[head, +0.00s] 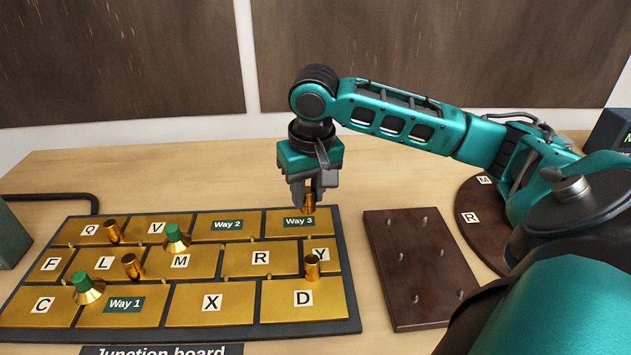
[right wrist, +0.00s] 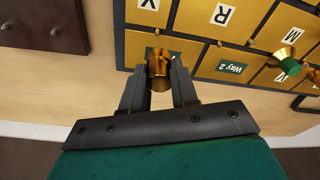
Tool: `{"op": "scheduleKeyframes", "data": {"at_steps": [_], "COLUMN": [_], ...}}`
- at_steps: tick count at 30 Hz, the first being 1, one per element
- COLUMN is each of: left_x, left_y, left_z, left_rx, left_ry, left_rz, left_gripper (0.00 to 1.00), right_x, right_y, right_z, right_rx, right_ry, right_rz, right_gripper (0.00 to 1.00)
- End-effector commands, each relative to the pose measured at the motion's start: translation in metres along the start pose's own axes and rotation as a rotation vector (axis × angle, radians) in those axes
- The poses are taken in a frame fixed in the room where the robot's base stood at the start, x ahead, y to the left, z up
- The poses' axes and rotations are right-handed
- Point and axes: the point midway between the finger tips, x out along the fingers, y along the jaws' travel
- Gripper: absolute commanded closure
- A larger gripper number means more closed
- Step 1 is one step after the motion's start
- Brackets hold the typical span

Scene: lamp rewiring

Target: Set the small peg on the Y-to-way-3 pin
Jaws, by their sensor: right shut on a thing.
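My right gripper (head: 308,188) is shut on a small brass peg (head: 309,203) and holds it upright at the far edge of the Way 3 plate (head: 283,223). In the right wrist view the peg (right wrist: 158,62) sits between the two fingertips (right wrist: 158,78), in front of the Way 3 plate. The Y plate (head: 334,256) lies just nearer than Way 3. I cannot clearly make out the pin at their shared edge. Another brass peg (head: 312,267) stands at the border of Y and D. My left gripper is out of view.
The junction board (head: 348,300) also carries brass pegs near Q (head: 112,232) and L (head: 132,266), and green-topped pegs near V (head: 176,238) and C (head: 84,288). A dark pin board (head: 410,260) and a round dark plate (head: 480,232) lie to the right.

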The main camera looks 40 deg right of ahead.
Motion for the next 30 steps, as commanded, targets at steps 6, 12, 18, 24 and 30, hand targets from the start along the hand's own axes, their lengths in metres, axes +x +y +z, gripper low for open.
{"op": "scheduleKeyframes", "data": {"at_steps": [6, 12, 18, 24, 30], "left_x": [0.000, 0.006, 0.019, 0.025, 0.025], "left_y": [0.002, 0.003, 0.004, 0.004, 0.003], "left_z": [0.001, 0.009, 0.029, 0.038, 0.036], "left_rx": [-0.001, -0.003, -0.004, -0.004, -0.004], "left_ry": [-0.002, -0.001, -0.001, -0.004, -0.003], "left_rz": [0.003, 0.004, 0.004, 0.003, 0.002], "left_gripper": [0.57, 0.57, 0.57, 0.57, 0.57], "right_x": [0.016, 0.041, 0.060, 0.065, 0.064], "right_y": [0.001, 0.001, 0.001, 0.001, 0.001], "right_z": [0.003, 0.007, 0.009, 0.010, 0.010], "right_rx": [0.000, 0.000, -0.001, -0.001, -0.001], "right_ry": [-0.004, -0.003, 0.001, 0.000, 0.000], "right_rz": [0.001, 0.001, 0.000, 0.000, 0.000], "right_gripper": [1.00, 1.00, 1.00, 1.00, 1.00]}}
